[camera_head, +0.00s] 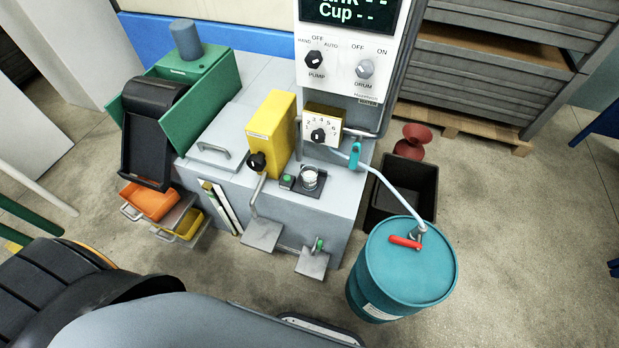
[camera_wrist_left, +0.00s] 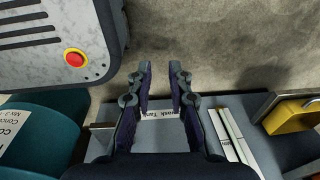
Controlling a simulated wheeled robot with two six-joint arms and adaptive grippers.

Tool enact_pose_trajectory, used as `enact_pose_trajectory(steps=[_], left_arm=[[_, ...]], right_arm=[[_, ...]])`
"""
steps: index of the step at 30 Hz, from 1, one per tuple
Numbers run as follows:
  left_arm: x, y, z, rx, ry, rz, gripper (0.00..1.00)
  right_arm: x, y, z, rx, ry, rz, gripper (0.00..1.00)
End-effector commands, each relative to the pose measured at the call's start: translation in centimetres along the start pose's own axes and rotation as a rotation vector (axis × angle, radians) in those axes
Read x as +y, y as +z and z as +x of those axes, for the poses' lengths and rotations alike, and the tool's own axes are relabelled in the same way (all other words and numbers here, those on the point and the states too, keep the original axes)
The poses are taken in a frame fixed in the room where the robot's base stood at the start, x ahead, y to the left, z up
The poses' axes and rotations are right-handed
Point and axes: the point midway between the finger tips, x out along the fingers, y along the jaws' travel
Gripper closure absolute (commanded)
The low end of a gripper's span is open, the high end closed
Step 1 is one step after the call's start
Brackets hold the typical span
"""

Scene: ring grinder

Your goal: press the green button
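A small dark box with a green button (camera_head: 288,178) sits on the grey machine's top, just left of a round metal fitting and right of the yellow block. Another small green part (camera_head: 319,244) stands on a low metal plate at the machine's front; its exact form is too small to tell. My left gripper (camera_wrist_left: 160,68) shows only in the left wrist view, with its two fingers apart and nothing between them. It is over the floor and the machine's lower front, where a printed label shows. The green button is not seen in that view. My right gripper is in neither view.
A teal drum (camera_head: 400,262) with a pale hose stands right of the machine. A yellow block (camera_head: 270,130) and a numbered dial box (camera_head: 323,130) rise beside the button. Orange (camera_head: 150,201) and yellow (camera_head: 187,226) bins hang at the left. Open floor lies to the right.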

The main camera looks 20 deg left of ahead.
Motion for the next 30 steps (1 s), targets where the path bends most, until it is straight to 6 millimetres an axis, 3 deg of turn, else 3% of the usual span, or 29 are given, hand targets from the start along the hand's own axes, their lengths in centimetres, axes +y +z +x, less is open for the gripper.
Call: enact_pose_trajectory(steps=[3, 30], left_arm=[[0.00, 0.01, 0.00, 0.000, 0.000, 0.000, 1.00], [-0.01, 0.08, 0.00, -0.001, 0.000, 0.000, 1.00]], right_arm=[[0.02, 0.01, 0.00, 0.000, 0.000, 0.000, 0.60], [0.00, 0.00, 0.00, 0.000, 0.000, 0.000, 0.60]])
